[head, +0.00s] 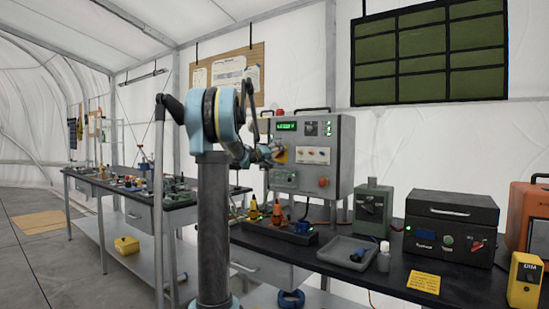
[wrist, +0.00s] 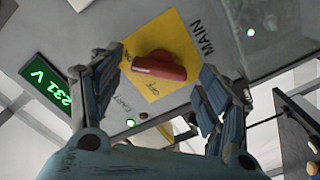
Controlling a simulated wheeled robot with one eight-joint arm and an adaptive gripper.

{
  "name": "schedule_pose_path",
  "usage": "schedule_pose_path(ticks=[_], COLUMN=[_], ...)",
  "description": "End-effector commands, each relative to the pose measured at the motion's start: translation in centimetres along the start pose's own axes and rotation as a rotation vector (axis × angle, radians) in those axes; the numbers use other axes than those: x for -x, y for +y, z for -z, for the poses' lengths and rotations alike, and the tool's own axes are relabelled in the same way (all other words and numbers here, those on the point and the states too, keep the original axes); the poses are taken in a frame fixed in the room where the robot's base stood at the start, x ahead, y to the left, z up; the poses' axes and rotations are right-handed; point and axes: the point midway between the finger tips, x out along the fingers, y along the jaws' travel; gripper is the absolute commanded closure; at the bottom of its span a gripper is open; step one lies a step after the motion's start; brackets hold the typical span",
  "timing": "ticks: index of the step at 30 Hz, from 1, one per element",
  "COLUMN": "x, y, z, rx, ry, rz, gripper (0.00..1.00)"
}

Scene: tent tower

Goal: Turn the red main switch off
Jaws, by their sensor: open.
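The red main switch (wrist: 160,66) is a red bar-shaped knob on a yellow plate (wrist: 182,42) marked MAIN, on the grey panel (head: 338,135). In the wrist view the bar lies roughly across the picture, tilted slightly. Small lettering on the plate is partly legible; I cannot tell the switch's setting from it. My gripper (wrist: 160,72) is open, with one finger on each side of the knob. I see no clear contact. In the head view my gripper (head: 276,152) is at the panel's left part and hides most of the switch.
The panel has a lit green display (head: 287,126) and a red round button (head: 323,182). Below stand a black tray with orange-handled tools (head: 277,212), a grey tray (head: 346,250) and a green machine (head: 373,208). A black case (head: 452,226) stands right on the bench.

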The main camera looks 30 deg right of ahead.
Motion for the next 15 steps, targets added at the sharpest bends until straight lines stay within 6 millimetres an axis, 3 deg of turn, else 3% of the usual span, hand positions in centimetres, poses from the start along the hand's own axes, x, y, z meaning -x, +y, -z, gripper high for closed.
schedule_pose_path(ticks=[10,15], x=[-0.30,-0.28], y=[0.01,-0.01], z=[-0.01,0.00], rx=[0.000,0.000], ry=[0.000,0.000], rz=[0.000,0.000], gripper=[0.32,0.71])
